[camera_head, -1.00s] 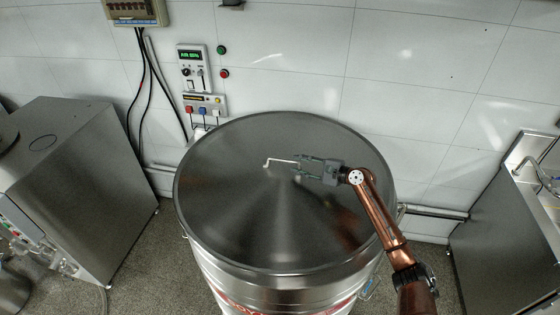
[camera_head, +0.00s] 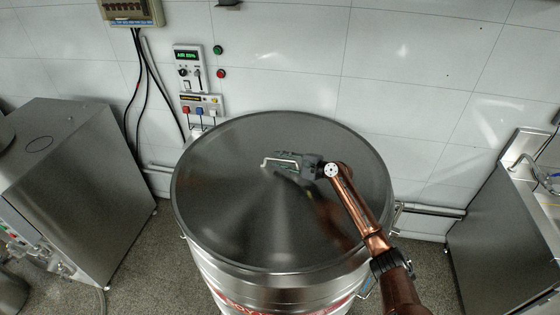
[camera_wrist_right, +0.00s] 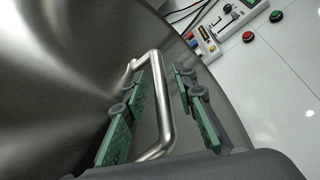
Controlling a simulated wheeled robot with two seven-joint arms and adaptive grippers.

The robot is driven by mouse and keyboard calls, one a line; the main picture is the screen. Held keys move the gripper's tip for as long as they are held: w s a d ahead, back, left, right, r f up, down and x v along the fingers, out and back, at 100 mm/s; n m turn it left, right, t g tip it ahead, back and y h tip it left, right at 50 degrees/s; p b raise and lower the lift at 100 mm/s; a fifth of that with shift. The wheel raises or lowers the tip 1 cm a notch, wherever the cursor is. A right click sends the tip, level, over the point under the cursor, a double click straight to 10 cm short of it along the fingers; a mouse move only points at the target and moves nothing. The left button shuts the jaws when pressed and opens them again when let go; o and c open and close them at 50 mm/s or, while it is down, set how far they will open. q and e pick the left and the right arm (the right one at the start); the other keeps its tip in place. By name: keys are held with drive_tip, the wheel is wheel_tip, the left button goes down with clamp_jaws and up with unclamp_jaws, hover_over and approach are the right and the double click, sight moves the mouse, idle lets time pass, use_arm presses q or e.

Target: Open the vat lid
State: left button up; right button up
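The vat (camera_head: 280,290) is a large round steel drum in the middle of the head view. Its shiny lid (camera_head: 225,215) lies flat on top and covers it. The lid's bent metal handle (camera_head: 265,162) sits near the lid's middle; the right wrist view shows it close up (camera_wrist_right: 158,95). My right gripper (camera_head: 283,160) is at the handle. In the wrist view its two green-padded fingers (camera_wrist_right: 160,108) are apart, one on each side of the handle bar, with a visible gap on the right side. My left gripper is out of view.
A control panel (camera_head: 188,62) with switches and red and green buttons is on the tiled wall behind the vat. A steel cabinet (camera_head: 80,170) stands at the left. A steel unit (camera_head: 500,220) stands at the right.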

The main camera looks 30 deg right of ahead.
clamp_jaws()
idle(0.3)
